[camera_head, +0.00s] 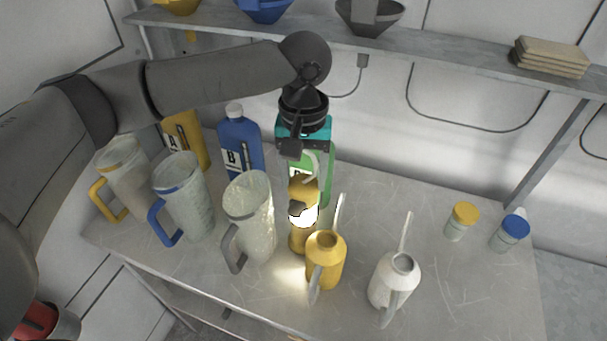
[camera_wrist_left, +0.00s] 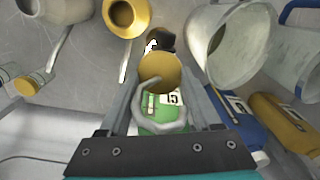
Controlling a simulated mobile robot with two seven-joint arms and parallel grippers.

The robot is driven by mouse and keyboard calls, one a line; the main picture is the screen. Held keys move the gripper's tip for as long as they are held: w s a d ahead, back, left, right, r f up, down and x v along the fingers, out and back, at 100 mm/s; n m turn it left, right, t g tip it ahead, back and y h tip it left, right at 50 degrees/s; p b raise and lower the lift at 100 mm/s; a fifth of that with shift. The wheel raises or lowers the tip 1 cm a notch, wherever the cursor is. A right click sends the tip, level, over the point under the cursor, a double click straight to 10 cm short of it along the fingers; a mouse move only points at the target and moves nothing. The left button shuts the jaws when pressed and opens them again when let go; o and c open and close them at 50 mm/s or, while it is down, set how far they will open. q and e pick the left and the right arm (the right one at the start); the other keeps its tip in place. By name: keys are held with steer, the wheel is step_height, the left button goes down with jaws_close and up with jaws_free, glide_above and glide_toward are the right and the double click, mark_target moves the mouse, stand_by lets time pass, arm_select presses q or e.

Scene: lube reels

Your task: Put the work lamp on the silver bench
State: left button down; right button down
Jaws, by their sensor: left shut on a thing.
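The work lamp (camera_head: 299,238) is yellow with a dark band and a glowing white section. It is upright among the containers over the silver bench (camera_head: 450,290); I cannot tell whether its base touches the bench. My left gripper (camera_head: 304,162) is above it and shut on its pale hook. In the left wrist view the lamp's yellow top (camera_wrist_left: 160,70) and its grey hook (camera_wrist_left: 160,122) show between my left gripper's fingers (camera_wrist_left: 165,100). The lamp's far side is hidden. My right gripper is not in view.
Grey (camera_head: 248,215), blue-handled (camera_head: 184,195) and yellow-handled jugs (camera_head: 124,175) stand left. Blue (camera_head: 240,140), yellow (camera_head: 185,135) and green bottles (camera_head: 325,165) stand behind. Yellow (camera_head: 325,262) and white oil cans (camera_head: 393,282) are close right. A shelf (camera_head: 460,52) runs above. The bench's right front is clear.

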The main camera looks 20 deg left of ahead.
arm_select(q)
steer(key=shift+c, duration=0.4)
jaws_free()
steer(key=shift+f, duration=0.1)
step_height(320, 180, up, 12)
steer(key=shift+r+p, duration=0.15)
steer(key=shift+p, duration=0.35)
